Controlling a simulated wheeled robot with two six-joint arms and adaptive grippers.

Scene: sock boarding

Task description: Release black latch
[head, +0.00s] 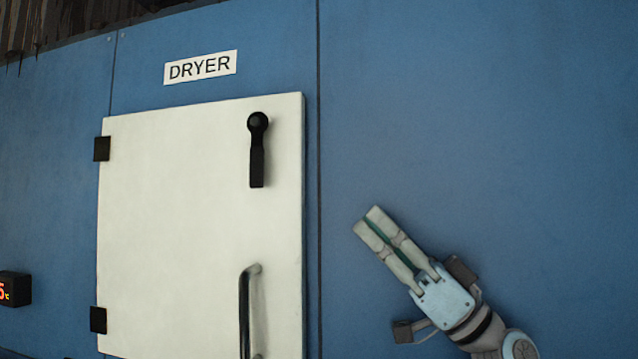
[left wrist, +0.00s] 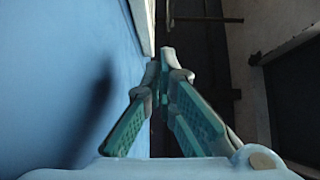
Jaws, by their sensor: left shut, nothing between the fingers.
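The black latch (head: 257,150) is on the upper right part of the white dryer door (head: 175,220). It hangs straight down from a round pivot at its top. The door looks closed against the blue panel. My left gripper (head: 368,219) is to the right of the door and lower than the latch, apart from both. Its fingers are shut with nothing between them and point up and left. In the left wrist view the shut fingers (left wrist: 166,55) point along the blue wall, and a pale edge shows beyond them. My right gripper is not in view.
A dark bar handle (head: 246,310) stands on the door below the latch. Black hinges (head: 102,149) sit on the door's left edge. A DRYER sign (head: 200,67) is above, and a small display (head: 14,289) is at far left. The blue wall (head: 480,120) at right is bare.

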